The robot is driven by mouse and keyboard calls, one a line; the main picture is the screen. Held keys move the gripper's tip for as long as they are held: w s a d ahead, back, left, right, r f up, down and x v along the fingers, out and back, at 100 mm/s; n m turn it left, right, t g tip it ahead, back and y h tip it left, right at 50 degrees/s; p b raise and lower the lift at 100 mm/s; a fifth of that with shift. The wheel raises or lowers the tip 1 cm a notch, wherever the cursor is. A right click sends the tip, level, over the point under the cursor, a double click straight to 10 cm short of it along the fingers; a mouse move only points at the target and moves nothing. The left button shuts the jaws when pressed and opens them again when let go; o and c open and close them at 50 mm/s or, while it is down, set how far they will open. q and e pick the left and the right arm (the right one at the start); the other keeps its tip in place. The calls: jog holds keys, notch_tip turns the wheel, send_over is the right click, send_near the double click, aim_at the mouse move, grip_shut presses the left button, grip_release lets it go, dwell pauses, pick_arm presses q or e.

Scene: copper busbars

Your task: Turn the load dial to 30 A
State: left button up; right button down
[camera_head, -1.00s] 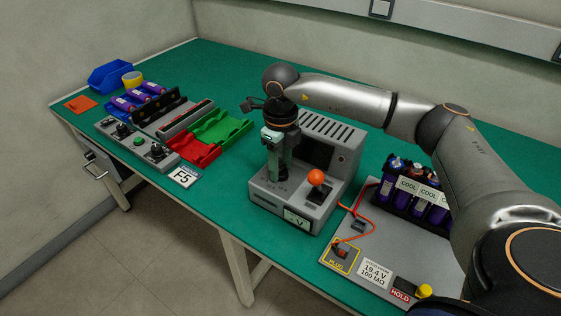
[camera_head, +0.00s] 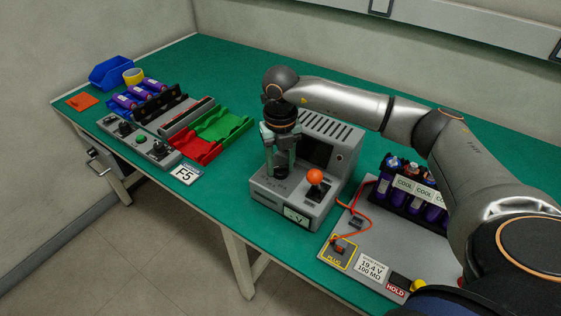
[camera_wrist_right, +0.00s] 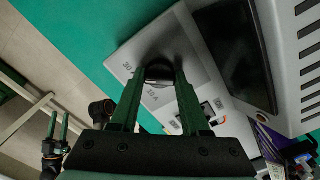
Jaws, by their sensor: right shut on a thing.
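The load dial (camera_wrist_right: 158,72) is a dark round knob on the sloping face of the grey tester box (camera_head: 295,205). Its marks lie beside it in the wrist view, with a "30" at the upper left. My right gripper (camera_wrist_right: 159,76) is shut on the dial from above, with a green finger on each side; it also shows in the head view (camera_head: 281,170). The fingers hide much of the knob, and I cannot tell where its pointer stands. My left gripper (camera_wrist_right: 58,125) hangs off the table at the wrist view's left, its two green fingers apart and empty.
An orange-ball lever (camera_head: 315,177) stands right beside the gripper on the box. A grey plate (camera_head: 345,270) with an orange lead and a rack of purple cells (camera_head: 410,205) is to the right. Red and green trays (camera_head: 222,125) lie left. Table between is clear.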

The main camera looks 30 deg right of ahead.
aim_at(281, 166)
dwell(0.4)
jog(key=shift+c, duration=1.9)
grip_release()
notch_tip(281, 166, up, 13)
jog(key=shift+f+p, duration=0.2)
jog(key=shift+p, duration=0.1)
jog(key=shift+s, duration=0.1)
